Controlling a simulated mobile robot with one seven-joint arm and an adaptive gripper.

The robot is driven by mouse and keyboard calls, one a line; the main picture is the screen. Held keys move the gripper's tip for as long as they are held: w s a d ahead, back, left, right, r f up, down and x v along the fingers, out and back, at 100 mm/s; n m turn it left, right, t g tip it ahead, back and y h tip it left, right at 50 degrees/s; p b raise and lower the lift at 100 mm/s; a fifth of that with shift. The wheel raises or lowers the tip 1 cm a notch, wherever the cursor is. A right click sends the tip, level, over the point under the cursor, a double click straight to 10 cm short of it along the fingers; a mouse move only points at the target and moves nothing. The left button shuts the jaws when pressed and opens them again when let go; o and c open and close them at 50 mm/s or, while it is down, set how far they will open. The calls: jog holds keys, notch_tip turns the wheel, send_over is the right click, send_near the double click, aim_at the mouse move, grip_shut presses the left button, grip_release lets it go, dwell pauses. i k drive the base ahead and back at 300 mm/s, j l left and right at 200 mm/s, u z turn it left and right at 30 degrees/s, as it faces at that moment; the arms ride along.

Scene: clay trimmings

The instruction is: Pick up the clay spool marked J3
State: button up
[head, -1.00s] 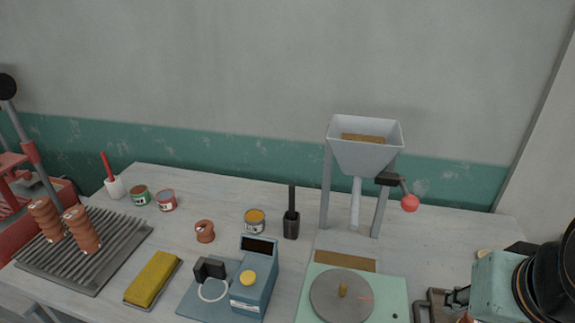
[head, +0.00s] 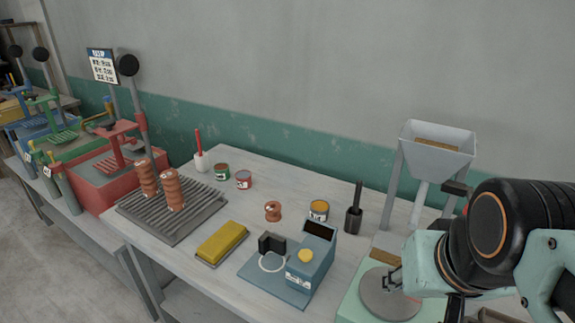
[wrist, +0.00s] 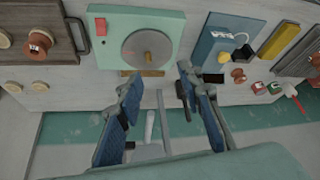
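One short, orange-brown clay spool (head: 272,211) stands alone mid-table in the head view; it also shows in the wrist view (wrist: 238,75). More spools are stacked in two columns, one at the left (head: 147,178) and one at the right (head: 174,190), on the ribbed grey rack. Another spool (wrist: 40,43) sits on a wooden board at the wrist view's left; my arm hides it in the head view. Marks on the spools are too small to read, so I cannot tell which is J3. My gripper (wrist: 160,78) is open and empty, above the table near the turntable.
The green turntable unit (wrist: 148,47) lies under my gripper, with the grey hopper (head: 435,155) behind. The wooden board (wrist: 66,32) has a dark handle.

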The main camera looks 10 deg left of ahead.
aim_at(273, 216)
jog(key=u, duration=0.75)
